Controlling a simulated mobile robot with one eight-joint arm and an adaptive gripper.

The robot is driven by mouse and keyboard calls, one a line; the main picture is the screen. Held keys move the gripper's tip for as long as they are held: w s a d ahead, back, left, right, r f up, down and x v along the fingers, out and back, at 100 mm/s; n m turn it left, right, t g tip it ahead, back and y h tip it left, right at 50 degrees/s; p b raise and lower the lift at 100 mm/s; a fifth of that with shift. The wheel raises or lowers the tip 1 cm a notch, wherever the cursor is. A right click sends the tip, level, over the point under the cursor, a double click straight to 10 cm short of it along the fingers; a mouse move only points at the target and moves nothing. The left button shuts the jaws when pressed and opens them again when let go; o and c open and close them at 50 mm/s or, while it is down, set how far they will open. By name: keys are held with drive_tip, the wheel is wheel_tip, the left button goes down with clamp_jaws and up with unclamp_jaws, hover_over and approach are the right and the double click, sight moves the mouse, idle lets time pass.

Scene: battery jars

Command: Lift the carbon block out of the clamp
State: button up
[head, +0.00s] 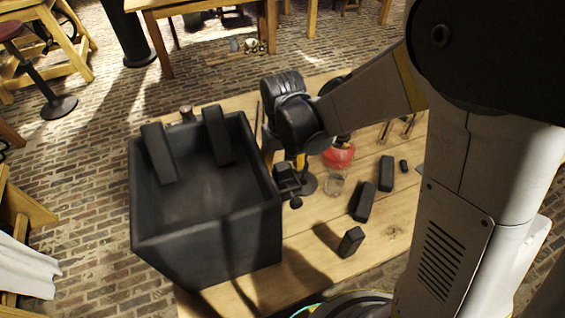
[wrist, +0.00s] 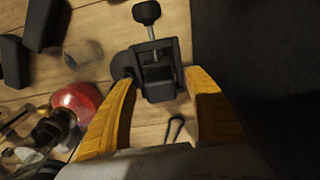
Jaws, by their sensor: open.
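The clamp (wrist: 152,52) is a small black frame with a screw and a round knob, standing near the dark box wall in the wrist view. It also shows in the head view (head: 288,182), just below my wrist. A dark block-like piece (wrist: 160,91) sits at the clamp's near end between my fingertips; I cannot tell it apart clearly from the clamp body. My gripper (wrist: 160,77) is open, with one yellow finger on each side of that piece. Whether the fingers touch it is unclear. In the head view my wrist hides most of the fingers.
A large open dark box (head: 205,245) stands left of the clamp, with two dark slabs (head: 158,153) (head: 218,135) leaning inside. Right of the clamp are a red round object (head: 338,155), a clear glass (head: 334,186) and several dark blocks (head: 364,201).

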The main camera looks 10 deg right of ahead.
clamp_jaws()
drive_tip(key=shift+s+d, duration=0.1)
drive_tip(key=shift+s, duration=0.1)
idle(0.7)
idle(0.6)
drive_tip(key=shift+c, duration=0.6)
unclamp_jaws()
